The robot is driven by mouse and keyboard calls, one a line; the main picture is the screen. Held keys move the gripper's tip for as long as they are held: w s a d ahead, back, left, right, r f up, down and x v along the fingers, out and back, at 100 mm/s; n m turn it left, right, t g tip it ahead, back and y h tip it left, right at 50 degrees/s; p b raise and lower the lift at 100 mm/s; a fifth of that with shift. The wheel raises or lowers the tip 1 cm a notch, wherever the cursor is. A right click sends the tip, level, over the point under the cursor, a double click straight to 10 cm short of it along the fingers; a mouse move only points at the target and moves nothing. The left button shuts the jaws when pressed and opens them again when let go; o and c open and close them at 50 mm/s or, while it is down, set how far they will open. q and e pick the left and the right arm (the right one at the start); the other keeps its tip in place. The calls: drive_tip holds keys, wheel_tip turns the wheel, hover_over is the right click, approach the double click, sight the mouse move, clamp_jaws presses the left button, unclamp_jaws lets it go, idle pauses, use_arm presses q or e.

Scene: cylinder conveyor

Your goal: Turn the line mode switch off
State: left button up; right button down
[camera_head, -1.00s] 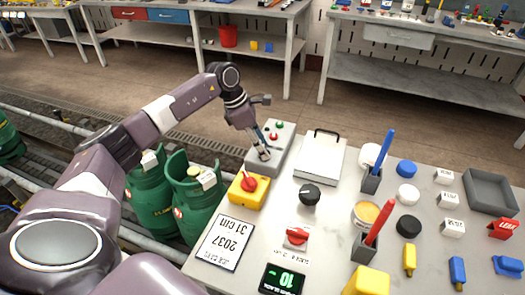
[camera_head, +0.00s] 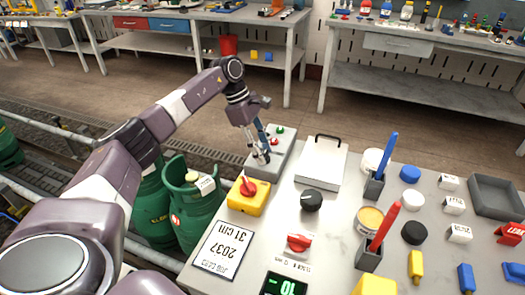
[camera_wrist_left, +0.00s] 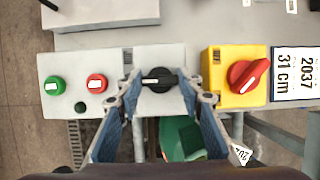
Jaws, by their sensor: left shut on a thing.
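The grey control box (camera_head: 282,147) stands at the table's left edge with a green button, a red button and a black rotary switch. The black switch (camera_wrist_left: 159,80) shows in the left wrist view; its handle lies roughly across the picture, with a pale mark toward its left end. My left gripper (camera_head: 262,156) points down over the near end of the box. Its fingers are shut on the switch, one on each side, in the left wrist view (camera_wrist_left: 158,84). In the head view the fingers mostly hide the switch. Any lettering on the box is not readable. My right gripper is not in view.
A yellow box with a red rotary switch (camera_head: 248,188) sits close to the grey box. A white case (camera_head: 320,163), a black knob (camera_head: 312,200) and a red switch (camera_head: 299,242) are to the right. Green cylinders (camera_head: 188,215) stand on the conveyor at left.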

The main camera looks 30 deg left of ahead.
use_arm(q)
drive_tip(key=shift+w+a+r, duration=0.1)
drive_tip(key=o, duration=1.2)
drive_tip(key=shift+c, duration=0.2)
drive_tip(key=v, duration=1.2)
